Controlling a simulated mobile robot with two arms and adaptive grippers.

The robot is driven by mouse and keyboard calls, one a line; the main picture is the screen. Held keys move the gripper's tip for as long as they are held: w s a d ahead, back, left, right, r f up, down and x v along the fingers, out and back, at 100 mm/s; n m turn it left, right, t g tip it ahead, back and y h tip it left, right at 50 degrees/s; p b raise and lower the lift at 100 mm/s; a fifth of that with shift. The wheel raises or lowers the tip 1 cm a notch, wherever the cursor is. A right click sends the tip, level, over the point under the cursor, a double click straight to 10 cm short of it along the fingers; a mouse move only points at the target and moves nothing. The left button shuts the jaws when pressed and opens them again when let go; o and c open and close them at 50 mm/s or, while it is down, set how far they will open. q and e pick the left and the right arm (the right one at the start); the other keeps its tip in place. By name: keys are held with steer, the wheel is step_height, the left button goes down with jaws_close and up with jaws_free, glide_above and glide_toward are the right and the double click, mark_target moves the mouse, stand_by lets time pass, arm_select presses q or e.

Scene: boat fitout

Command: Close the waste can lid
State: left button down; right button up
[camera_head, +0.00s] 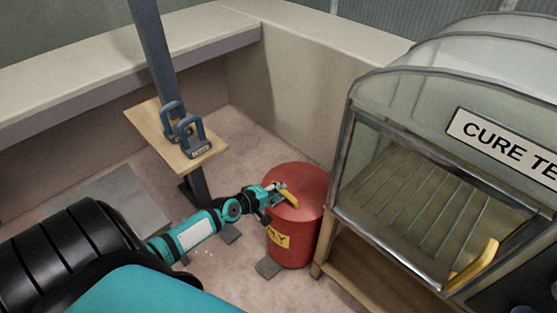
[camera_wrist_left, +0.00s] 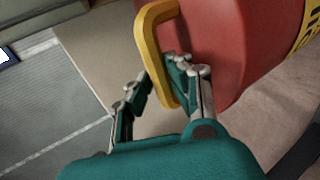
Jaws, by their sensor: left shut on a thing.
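The red waste can (camera_head: 293,243) stands on the floor left of the cure tent, with a yellow label on its front. Its red lid (camera_head: 300,182) lies across the top, and I see no clear gap under it from the head. A yellow handle (camera_head: 291,199) sticks out from the lid's left front. My left gripper (camera_head: 272,195) reaches in from the left and is shut on this handle. In the left wrist view the yellow handle (camera_wrist_left: 158,50) rises from between the fingers of the left gripper (camera_wrist_left: 160,90), beside the red can. My right gripper is not in view.
The cure tent (camera_head: 430,130), with its clear front and yellow handle, stands close on the right. A wooden shelf (camera_head: 150,140) on a dark post holds two blue-grey shackle-like items behind my arm. Hull walls close off the back; pink floor lies open between.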

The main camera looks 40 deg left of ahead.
arm_select(q)
steer(key=c, duration=1.5)
jaws_free()
steer(key=shift+s+f+g, duration=0.3)
steer(key=shift+s+f, duration=0.35)
steer(key=shift+f, duration=0.35)
steer(key=shift+s+r, duration=0.15)
steer(key=shift+s, duration=0.05)
steer(key=v, duration=1.1)
steer(key=shift+a+r, duration=0.1)
steer(key=shift+r, duration=0.3)
